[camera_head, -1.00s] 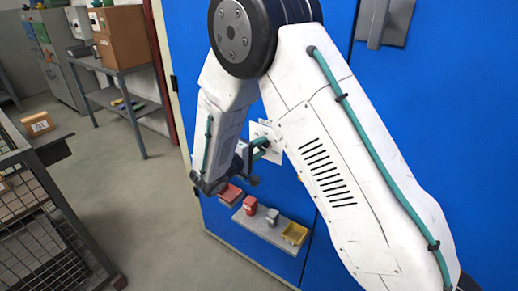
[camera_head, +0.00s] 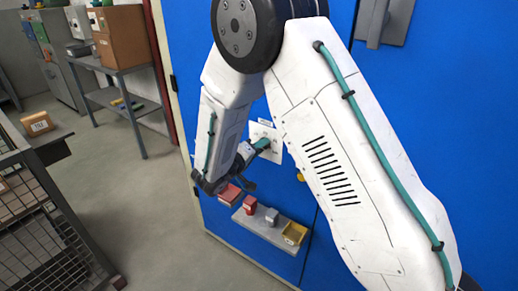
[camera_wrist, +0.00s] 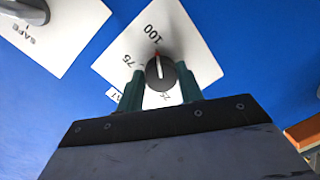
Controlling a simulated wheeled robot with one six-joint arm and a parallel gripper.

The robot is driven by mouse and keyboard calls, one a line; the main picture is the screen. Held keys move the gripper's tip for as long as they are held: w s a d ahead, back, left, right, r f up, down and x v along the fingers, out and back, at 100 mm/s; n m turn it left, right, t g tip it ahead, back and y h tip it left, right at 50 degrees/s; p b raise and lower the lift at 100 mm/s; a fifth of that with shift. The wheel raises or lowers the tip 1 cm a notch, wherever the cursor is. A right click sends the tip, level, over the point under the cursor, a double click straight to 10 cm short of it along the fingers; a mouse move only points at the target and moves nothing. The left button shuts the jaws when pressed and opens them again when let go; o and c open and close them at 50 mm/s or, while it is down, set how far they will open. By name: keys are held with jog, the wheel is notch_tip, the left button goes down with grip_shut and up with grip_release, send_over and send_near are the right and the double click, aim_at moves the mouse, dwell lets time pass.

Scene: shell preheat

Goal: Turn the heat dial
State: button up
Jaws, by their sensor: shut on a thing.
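The heat dial (camera_wrist: 161,72) is a round black knob with a white pointer line and a red mark at its upper edge. It sits on a white plate (camera_wrist: 195,45) printed with 100, 75 and other numbers, tilted in the wrist view. The pointer points roughly up in the picture, near 75 and 100. My gripper (camera_wrist: 161,84) has its green fingers on either side of the dial, shut on it. In the head view my gripper (camera_head: 262,144) reaches the white plate (camera_head: 267,130) on the blue cabinet; the dial is hidden there.
A second knob (camera_wrist: 25,8) on a plate marked SAFE is at the upper left in the wrist view. A wire cage (camera_head: 45,235) stands left. The floor between is open.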

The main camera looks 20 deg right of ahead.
jog(key=o, duration=1)
jog(key=shift+a, duration=0.1)
jog(key=v, duration=0.7)
jog(key=shift+s+a, duration=0.2)
jog(key=shift+a, duration=0.1)
